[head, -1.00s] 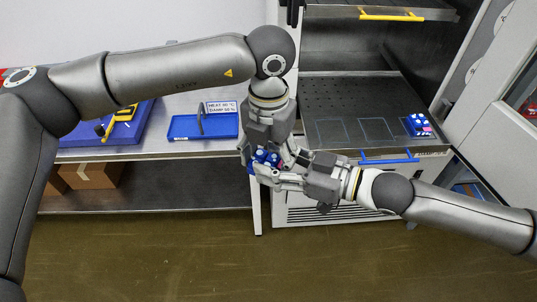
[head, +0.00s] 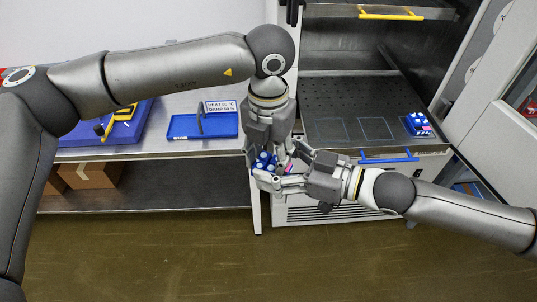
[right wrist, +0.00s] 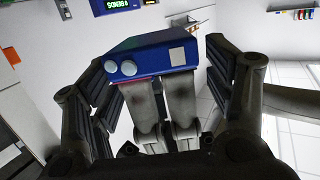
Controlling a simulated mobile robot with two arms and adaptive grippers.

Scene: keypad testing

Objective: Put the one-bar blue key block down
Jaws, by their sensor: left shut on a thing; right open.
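A blue key block (head: 264,161) with pale round buttons is held in the air in front of the bench and chamber. My left gripper (head: 268,158) points down and is shut on it. In the right wrist view the block (right wrist: 152,58) shows two pale round buttons and a pale square, with left gripper fingers below it. Bar marks cannot be made out. My right gripper (head: 283,168) comes from the right and is open, its fingers on either side of the block; it also shows in the right wrist view (right wrist: 155,85). Whether they touch it is unclear.
A second blue block (head: 418,124) with pale buttons sits at the right of the chamber's perforated shelf (head: 350,100), beside outlined squares. A blue tray (head: 185,134) with a sign (head: 220,107) is on the bench. The chamber door (head: 490,130) stands open at right.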

